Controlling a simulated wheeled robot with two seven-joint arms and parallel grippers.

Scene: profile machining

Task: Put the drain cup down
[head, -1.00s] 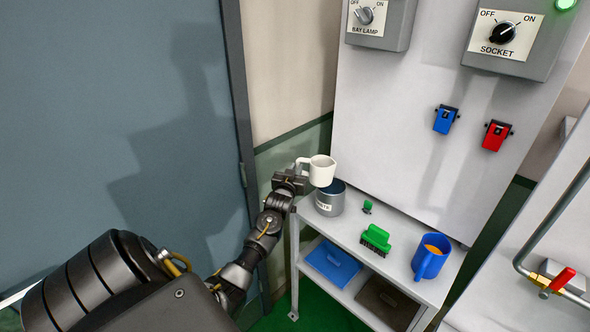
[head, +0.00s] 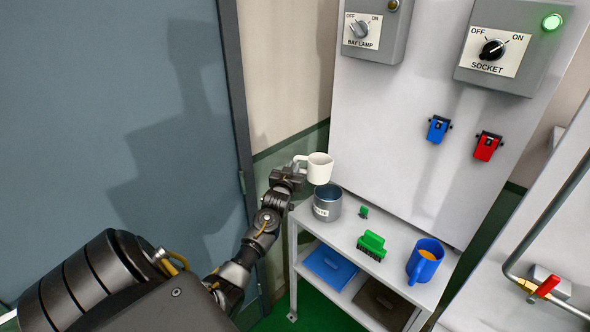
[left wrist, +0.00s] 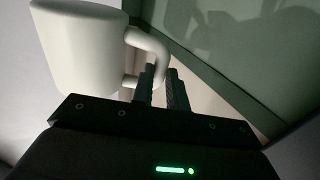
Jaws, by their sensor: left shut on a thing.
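The drain cup is the white mug (head: 319,168), held upright above the left end of the shelf unit (head: 359,227). My left gripper (head: 298,165) is shut on its handle. In the left wrist view, the white mug (left wrist: 80,45) is at the upper left and its handle reaches to the fingers (left wrist: 163,85). My right gripper is out of the picture.
A blue flat item (head: 328,264) lies on the lower shelf. Switch boxes (head: 375,28) hang on the panel behind.

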